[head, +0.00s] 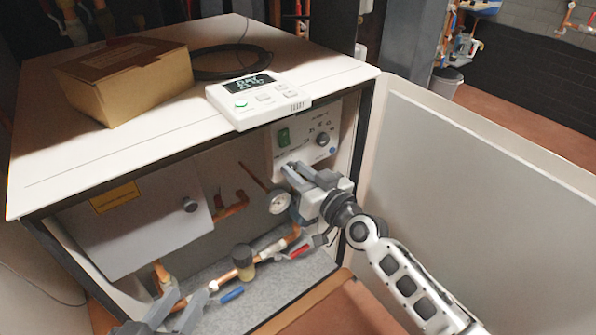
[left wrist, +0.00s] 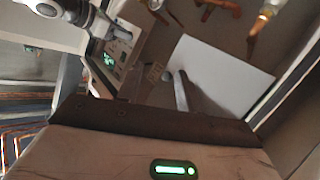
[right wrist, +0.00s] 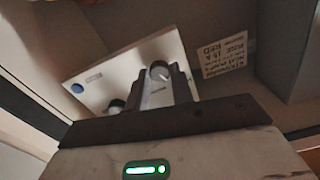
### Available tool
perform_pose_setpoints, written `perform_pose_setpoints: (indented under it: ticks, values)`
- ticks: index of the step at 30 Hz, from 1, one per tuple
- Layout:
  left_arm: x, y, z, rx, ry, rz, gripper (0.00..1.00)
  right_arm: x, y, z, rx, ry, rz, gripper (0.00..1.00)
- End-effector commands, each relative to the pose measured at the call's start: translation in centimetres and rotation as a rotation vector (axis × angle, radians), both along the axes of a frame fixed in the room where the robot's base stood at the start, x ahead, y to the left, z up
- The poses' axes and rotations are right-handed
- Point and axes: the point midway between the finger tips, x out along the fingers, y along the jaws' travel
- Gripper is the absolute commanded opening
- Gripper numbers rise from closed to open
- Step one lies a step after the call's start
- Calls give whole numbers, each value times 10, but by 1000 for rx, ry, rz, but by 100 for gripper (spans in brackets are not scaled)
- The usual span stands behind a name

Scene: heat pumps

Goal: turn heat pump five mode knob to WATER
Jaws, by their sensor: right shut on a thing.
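My right gripper (head: 289,172) is at the panel's lower left part. In the right wrist view its fingers are shut on a round knob (right wrist: 159,70) with a light face; the other knob (right wrist: 116,105) is beside the left finger. The fingers hide part of the held knob, and the mode lettering is too small to read. My left gripper (head: 183,305) is low at the front, away from the panel. Its finger gap is unclear.
On the heat pump's top (head: 170,125) are a cardboard box (head: 125,80), a black cable loop (head: 235,62) and a white thermostat (head: 258,98). Copper pipes, a gauge (head: 279,201) and valves fill the open front. A large white panel (head: 470,190) stands to the right.

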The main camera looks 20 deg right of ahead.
Motion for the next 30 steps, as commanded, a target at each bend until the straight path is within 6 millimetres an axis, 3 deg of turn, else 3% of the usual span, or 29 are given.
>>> perform_pose_setpoints:
  ticks: [30]
  values:
    - [-4,3,-4,50,15,0,36,0,-1,-2,787,288,-2,0]
